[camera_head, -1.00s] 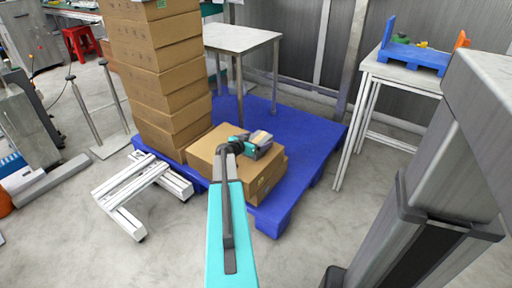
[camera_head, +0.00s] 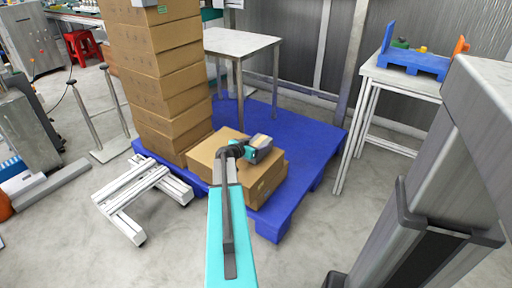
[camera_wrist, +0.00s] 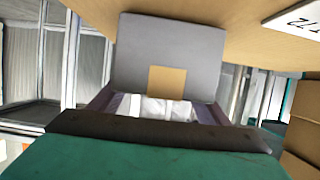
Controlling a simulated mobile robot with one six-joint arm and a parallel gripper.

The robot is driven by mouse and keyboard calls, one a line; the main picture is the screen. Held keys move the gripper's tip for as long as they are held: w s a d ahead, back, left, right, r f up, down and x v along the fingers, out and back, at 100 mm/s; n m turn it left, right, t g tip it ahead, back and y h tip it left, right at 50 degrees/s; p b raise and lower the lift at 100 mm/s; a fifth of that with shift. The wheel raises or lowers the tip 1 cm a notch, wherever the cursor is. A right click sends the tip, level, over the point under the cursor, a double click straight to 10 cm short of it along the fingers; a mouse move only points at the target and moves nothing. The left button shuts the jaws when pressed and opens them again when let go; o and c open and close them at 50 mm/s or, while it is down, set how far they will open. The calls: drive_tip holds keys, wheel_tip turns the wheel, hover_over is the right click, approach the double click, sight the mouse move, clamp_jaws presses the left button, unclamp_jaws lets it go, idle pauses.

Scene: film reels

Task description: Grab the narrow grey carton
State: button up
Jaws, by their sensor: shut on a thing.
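The narrow grey carton (camera_wrist: 168,45) fills the upper middle of the wrist view, with a tan patch on its face. In the head view it shows small and partly hidden at the end of my arm (camera_head: 262,143), above the brown boxes on the pallet. My gripper (camera_wrist: 158,106) is shut on the carton, its dark fingers at either side of it. In the head view my gripper (camera_head: 254,148) is small, so the finger contact cannot be made out there.
A low brown box (camera_head: 262,186) lies beneath my gripper on the blue pallet (camera_head: 306,150). A tall stack of brown boxes (camera_head: 160,75) stands close on the left. A grey table (camera_head: 240,40) is behind, and a white table (camera_head: 400,80) with a blue holder stands right.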

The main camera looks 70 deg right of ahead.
sight(257, 143)
drive_tip(key=shift+r, duration=0.55)
wheel_tip(257, 143, up, 2)
drive_tip(key=shift+r+p, duration=0.2)
drive_tip(key=shift+p, duration=0.25)
drive_tip(key=s+a+r, duration=0.1)
drive_tip(key=s+a, duration=0.7)
drive_tip(key=a, duration=0.5)
drive_tip(key=shift+s+a, duration=0.2)
drive_tip(key=shift+a, duration=0.15)
